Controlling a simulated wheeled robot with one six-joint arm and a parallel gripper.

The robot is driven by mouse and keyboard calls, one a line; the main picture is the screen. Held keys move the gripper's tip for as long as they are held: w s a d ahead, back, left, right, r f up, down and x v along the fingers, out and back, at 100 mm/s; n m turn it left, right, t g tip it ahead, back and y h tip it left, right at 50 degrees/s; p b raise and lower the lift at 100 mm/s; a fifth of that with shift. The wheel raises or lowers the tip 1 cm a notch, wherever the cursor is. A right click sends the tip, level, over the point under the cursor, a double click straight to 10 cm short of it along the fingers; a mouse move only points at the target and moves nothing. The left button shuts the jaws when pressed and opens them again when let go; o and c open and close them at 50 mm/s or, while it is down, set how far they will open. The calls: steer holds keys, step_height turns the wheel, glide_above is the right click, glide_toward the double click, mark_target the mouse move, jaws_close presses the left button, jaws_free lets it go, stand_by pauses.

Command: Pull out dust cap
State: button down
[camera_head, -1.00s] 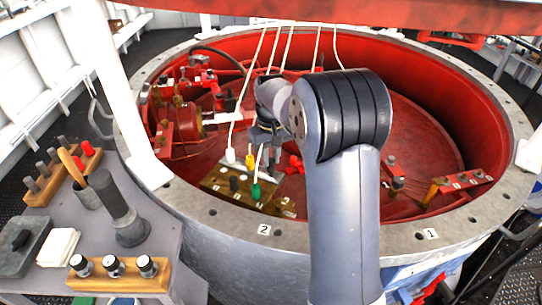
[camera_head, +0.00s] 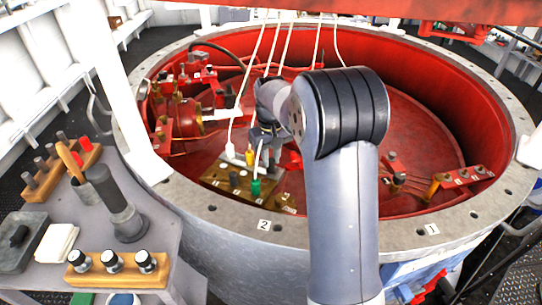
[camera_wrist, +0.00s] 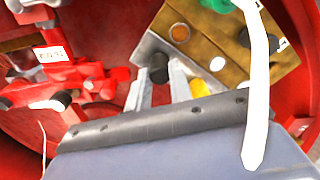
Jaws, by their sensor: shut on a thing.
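My gripper (camera_wrist: 160,82) is shut on a dark cylindrical cap (camera_wrist: 158,68), which shows between the two pale fingertips in the wrist view. I take it to be the dust cap. Behind it is a brass-coloured socket panel (camera_wrist: 210,48); I cannot tell whether the cap is still seated. In the head view my gripper (camera_head: 266,150) is low over the right part of the panel (camera_head: 212,180), and the cap is hidden. A green plug (camera_head: 255,188), a yellow plug (camera_head: 249,158) and a black plug (camera_head: 234,180) stand on the panel.
White cords hang into the red well beside my arm, and one crosses the right of the wrist view (camera_wrist: 258,95). Red valve fittings (camera_head: 185,110) stand left in the well. A grey round rim (camera_head: 205,210) surrounds it. A tool table (camera_head: 75,215) is at left.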

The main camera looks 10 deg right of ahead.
stand_by(0.4)
steer(key=c, duration=1.2)
jaws_free()
step_height(320, 180, up, 11)
steer(key=shift+f+p, duration=0.15)
steer(key=shift+p, duration=0.55)
step_height(320, 180, down, 11)
steer(key=shift+r+b, duration=0.1)
steer(key=shift+b, duration=0.55)
steer(key=shift+r, duration=0.15)
